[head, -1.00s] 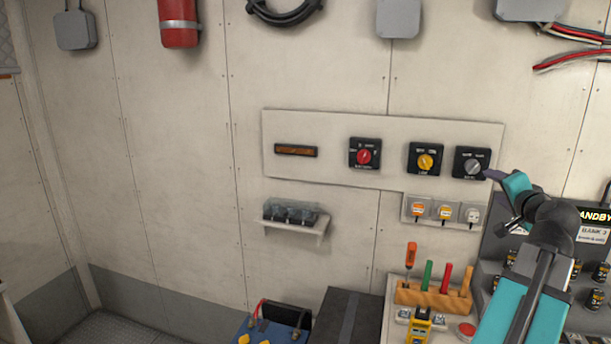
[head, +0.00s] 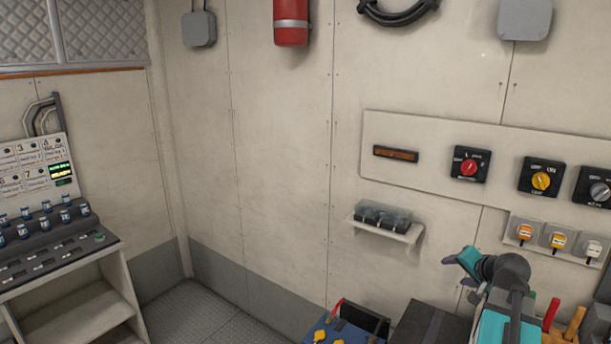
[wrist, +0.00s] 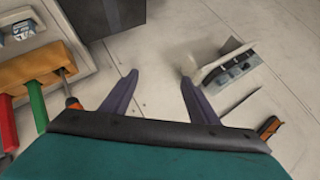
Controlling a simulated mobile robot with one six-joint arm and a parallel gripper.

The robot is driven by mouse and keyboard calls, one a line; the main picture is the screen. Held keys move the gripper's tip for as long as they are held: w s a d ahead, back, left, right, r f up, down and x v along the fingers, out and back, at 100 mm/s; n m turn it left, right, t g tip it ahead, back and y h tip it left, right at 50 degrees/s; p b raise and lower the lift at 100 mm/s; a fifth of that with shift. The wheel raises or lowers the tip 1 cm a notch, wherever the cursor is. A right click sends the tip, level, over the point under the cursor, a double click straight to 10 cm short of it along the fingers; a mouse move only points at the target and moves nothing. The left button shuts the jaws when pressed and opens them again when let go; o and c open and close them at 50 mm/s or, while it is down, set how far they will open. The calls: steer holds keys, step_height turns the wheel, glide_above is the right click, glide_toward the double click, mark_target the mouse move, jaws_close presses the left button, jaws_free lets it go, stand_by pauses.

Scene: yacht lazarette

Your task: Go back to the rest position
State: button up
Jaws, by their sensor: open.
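My gripper (head: 466,268) is at the lower right of the head view, in front of the wall below the small shelf with its clear-covered dark box. In the wrist view my gripper (wrist: 152,83) shows two purple fingers spread apart, with nothing between them but wall. It is open and touches nothing that I can see. My teal and dark arm reaches up from the bottom right of the head view.
The wall panel (head: 440,135) carries red, yellow and grey rotary switches. The small shelf (head: 384,230) juts out below it. A wooden tool rack (wrist: 40,70) is left in the wrist view. A blue battery box (head: 345,330) stands low. A console (head: 50,245) stands at the left.

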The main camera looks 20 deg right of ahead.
steer(key=w+a+f+n+g+y, duration=0.2)
steer(key=w+a+f+n, duration=0.1)
steer(key=a+f, duration=0.85)
steer(key=w+a+f+n+g+y, duration=0.25)
steer(key=a+f, duration=0.55)
steer(key=a, duration=0.7)
steer(key=s+a+f+n+g+h, duration=0.1)
steer(key=s+a+f+n+g, duration=0.25)
steer(key=a+f, duration=0.5)
steer(key=s+a+f+n+g+h, duration=0.15)
steer(key=s+a+f+n, duration=0.35)
steer(key=a, duration=0.7)
steer(key=s+f+g+b, duration=0.6)
steer(key=s+f+b, duration=0.4)
steer(key=s+f, duration=1.6)
step_height(320, 180, down, 4)
steer(key=shift+s+r+m+y, duration=0.2)
steer(key=shift+s+m+y, duration=0.1)
steer(key=shift+m, duration=0.1)
steer(key=shift+w, duration=0.1)
